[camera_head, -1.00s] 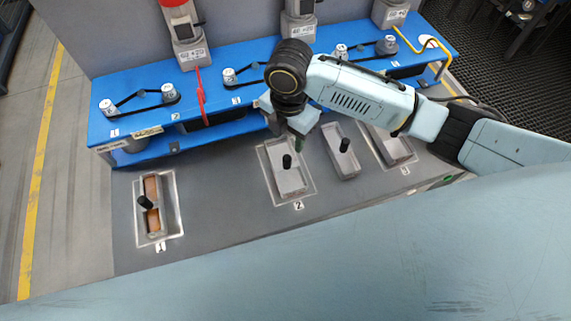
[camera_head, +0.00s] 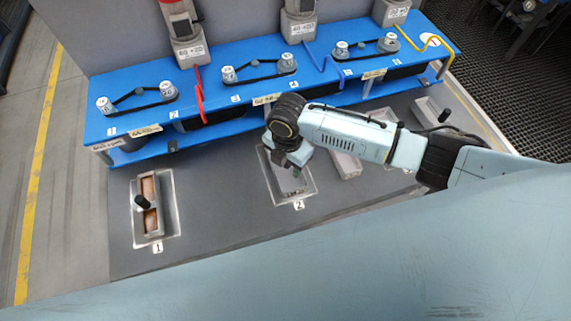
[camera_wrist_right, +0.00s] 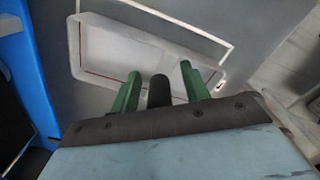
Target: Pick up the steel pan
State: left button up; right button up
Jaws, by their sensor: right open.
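A grey metal pan (camera_head: 297,187) sits in the recess marked 2 in the head view, partly hidden under my right gripper (camera_head: 289,172). In the right wrist view the pan (camera_wrist_right: 115,45) lies below the jaws. Its upright black handle (camera_wrist_right: 158,92) stands between the two green fingers of the right gripper (camera_wrist_right: 159,72). The fingers are open, one on each side of the handle; I cannot tell whether they touch it. My left gripper is not in view.
A pan with brown blocks (camera_head: 149,190) sits in recess 1. Another grey pan (camera_head: 346,164) stands right of recess 2, partly behind my arm. One more pan (camera_head: 428,108) with a black handle is at the far right. A blue bench (camera_head: 200,95) with belts and pulleys runs behind.

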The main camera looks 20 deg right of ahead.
grip_shut()
dwell(0.3)
jog(key=shift+r, duration=0.1)
